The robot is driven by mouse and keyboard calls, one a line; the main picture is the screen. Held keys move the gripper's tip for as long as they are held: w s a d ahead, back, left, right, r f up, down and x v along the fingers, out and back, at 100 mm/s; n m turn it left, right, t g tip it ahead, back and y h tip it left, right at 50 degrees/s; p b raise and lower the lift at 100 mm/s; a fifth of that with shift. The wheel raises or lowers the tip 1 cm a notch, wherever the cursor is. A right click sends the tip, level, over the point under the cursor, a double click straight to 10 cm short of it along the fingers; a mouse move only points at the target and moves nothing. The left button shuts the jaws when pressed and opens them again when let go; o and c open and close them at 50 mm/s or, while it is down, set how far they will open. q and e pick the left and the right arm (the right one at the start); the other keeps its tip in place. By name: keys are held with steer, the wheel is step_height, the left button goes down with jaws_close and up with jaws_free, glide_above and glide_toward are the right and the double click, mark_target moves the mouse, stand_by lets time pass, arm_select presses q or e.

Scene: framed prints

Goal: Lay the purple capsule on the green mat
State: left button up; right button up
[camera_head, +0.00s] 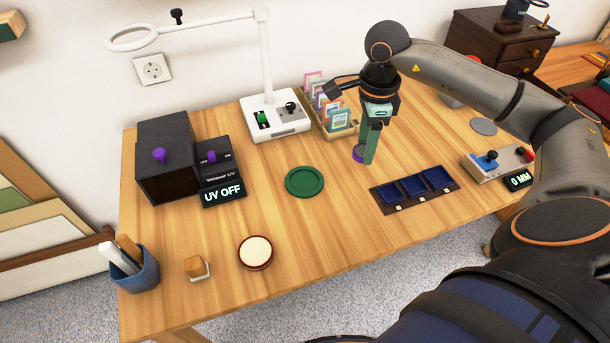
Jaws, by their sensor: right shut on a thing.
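The purple capsule (358,153) is a small round disc with a purple rim. It sits at the fingertips of my right gripper (367,159), which points down and is shut on it. The fingers hide part of the capsule, and I cannot tell whether it touches the table. The green mat (304,182) is a round, rimmed disc lying flat near the middle of the table, to the left of the gripper. The mat is empty. My left gripper is not in view.
A dark tray with blue compartments (407,206) lies right of the mat. A box of framed cards (340,133) and a white lamp stand (293,128) stand behind. A black UV box (165,186) is at left, and a cream-topped round dish (255,253) in front. Bare wood separates mat and gripper.

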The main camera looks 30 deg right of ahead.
steer(key=w+a+f, duration=0.3)
steer(key=w+a, duration=0.2)
steer(key=w, duration=0.1)
glide_above(305, 182)
steer(key=f, duration=0.3)
steer(key=f+p, duration=0.1)
steer(key=f, duration=0.1)
steer(key=shift+s+d+f, duration=0.1)
steer(key=shift+s+d, duration=0.15)
steer(key=shift+s, duration=0.1)
steer(key=shift+w+a+f, duration=0.2)
steer(key=shift+w+f, duration=0.05)
steer(key=shift+f, duration=0.15)
steer(key=shift+w+f, duration=0.1)
steer(key=shift+f, duration=1.7)
steer(key=o, duration=1.3)
steer(key=shift+o, duration=0.2)
steer(key=shift+r, duration=0.1)
step_height(305, 182, up, 12)
